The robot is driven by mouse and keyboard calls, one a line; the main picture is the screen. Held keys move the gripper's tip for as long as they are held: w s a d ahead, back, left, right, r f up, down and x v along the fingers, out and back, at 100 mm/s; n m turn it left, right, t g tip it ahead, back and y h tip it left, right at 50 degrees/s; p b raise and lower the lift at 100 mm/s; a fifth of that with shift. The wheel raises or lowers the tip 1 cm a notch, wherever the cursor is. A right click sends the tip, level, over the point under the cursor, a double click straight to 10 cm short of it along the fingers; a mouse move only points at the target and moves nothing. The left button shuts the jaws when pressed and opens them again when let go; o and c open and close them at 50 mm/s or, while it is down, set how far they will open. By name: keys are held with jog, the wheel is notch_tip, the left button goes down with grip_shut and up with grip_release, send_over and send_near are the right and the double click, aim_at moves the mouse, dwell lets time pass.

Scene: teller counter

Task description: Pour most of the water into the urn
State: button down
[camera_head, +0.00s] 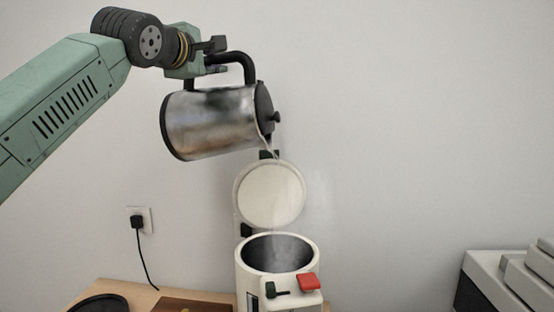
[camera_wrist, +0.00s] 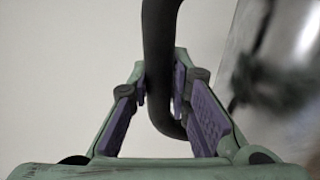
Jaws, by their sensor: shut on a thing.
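A steel kettle (camera_head: 210,124) with a black lid, base and handle is held in the air, tipped far over with its lid side to the right. My gripper (camera_head: 213,56) is shut on its black handle, which passes between the purple-padded fingers in the wrist view (camera_wrist: 160,88). The spout points down and right, with a pale streak at its tip. The white urn (camera_head: 246,272) stands below and slightly right. Its round lid (camera_head: 270,195) is swung up at the back, and its mouth is open. Pale haze shows in the mouth; the water level is not clear.
A black round plate (camera_head: 100,304) and a brown board (camera_head: 190,306) lie on the wooden counter (camera_head: 130,291) left of the urn. A wall socket with a black plug (camera_head: 137,221) and cord is behind. Grey equipment (camera_head: 500,280) stands at the far right.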

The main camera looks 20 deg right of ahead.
jog(key=shift+s+d+r+m, duration=0.4)
jog(key=shift+d+r, duration=0.05)
jog(key=shift+d, duration=0.2)
jog(key=shift+s+d+r+m, duration=0.35)
jog(key=shift+d+r+m, duration=0.1)
jog(key=shift+d, duration=0.15)
dwell(6.8)
